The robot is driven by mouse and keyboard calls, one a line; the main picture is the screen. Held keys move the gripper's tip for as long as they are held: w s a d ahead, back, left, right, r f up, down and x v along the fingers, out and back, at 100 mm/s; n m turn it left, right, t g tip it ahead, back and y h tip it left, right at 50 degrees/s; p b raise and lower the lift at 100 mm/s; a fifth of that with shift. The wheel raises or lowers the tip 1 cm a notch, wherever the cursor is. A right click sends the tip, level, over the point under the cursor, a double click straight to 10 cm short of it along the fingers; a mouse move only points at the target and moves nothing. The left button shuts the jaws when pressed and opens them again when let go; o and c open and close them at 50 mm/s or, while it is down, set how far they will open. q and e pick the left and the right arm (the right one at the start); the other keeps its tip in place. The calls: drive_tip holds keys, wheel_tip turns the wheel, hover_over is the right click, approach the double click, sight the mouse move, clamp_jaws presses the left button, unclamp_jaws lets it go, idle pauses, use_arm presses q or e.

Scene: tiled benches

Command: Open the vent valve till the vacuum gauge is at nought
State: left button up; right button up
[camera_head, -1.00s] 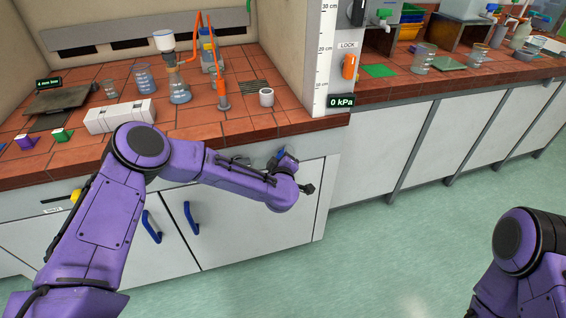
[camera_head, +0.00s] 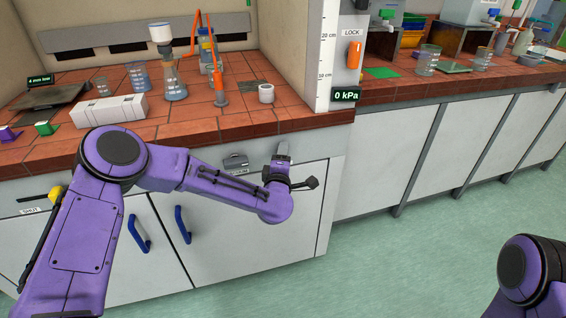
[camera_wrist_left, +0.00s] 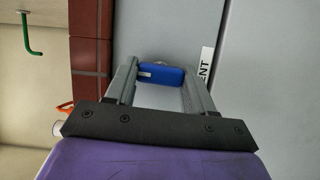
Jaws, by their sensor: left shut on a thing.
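The blue vent valve handle (camera_wrist_left: 162,75) lies between the two grey fingers of my left gripper (camera_wrist_left: 160,82) in the left wrist view, and the fingers are shut on it. A white label (camera_wrist_left: 205,64) ending in "ENT" is on the panel beside it. In the head view my left gripper (camera_head: 282,160) is at the cabinet front below the bench edge, and the handle is hidden there. The gauge display (camera_head: 346,95) on the post reads 0 kPa. My right gripper is out of view.
An orange LOCK handle (camera_head: 354,54) sits above the gauge. Glassware with an orange hose, including a flask (camera_head: 174,84), stands on the tiled bench (camera_head: 222,121). Two blue cabinet handles (camera_head: 183,225) are below my left arm. The floor at right is clear.

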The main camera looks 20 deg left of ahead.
use_arm(q)
drive_tip(key=shift+f, duration=0.1)
idle(0.3)
drive_tip(key=o, duration=1)
drive_tip(key=shift+o, duration=0.2)
drive_tip(key=v, duration=1)
drive_tip(key=shift+s+b, duration=0.3)
drive_tip(key=shift+b, duration=0.05)
